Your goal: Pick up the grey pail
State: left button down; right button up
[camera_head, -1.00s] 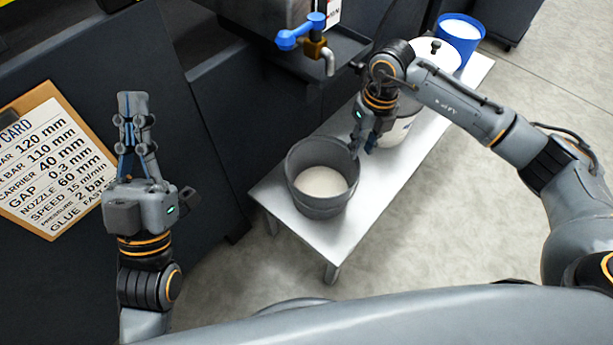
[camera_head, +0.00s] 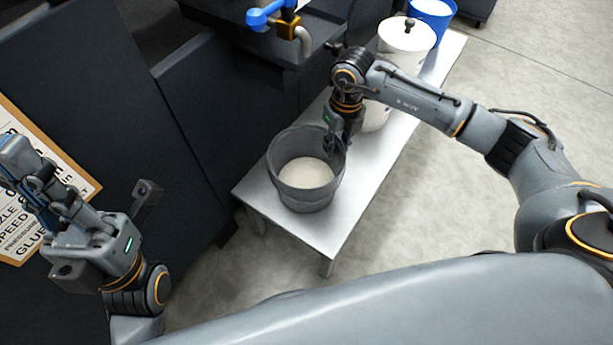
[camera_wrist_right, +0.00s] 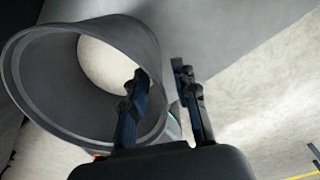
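The grey pail (camera_head: 310,197) stands upright on the near end of a low bench, with pale contents in its bottom. My right gripper (camera_head: 338,145) is at the pail's far right rim, pointing down. In the right wrist view the gripper (camera_wrist_right: 161,75) has its fingers apart, one over the inside of the pail (camera_wrist_right: 60,108) and one outside, with the rim wall between them. A gap shows beside the wall, so it looks open. My left gripper (camera_head: 35,175) is at the left edge, away from the pail; its finger opening is unclear.
The bench (camera_head: 335,222) also holds a white lidded container (camera_head: 405,38) and a blue bucket (camera_head: 433,12) farther back. A tap (camera_head: 290,25) with a blue handle sticks out above. A clipboard (camera_head: 80,182) is behind my left gripper. Open floor lies to the right.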

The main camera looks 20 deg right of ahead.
aim_at(332, 164)
jog(key=f, duration=0.1)
jog(key=f+b, duration=0.1)
jog(key=f, duration=0.1)
jog(key=f+b, duration=0.1)
jog(key=shift+s+a+f, duration=0.1)
jog(key=shift+a+f, duration=0.05)
jog(key=shift+a, duration=0.2)
jog(key=shift+f+b, duration=0.3)
jog(key=shift+f, duration=0.15)
grip_shut()
jog(key=shift+r, duration=0.15)
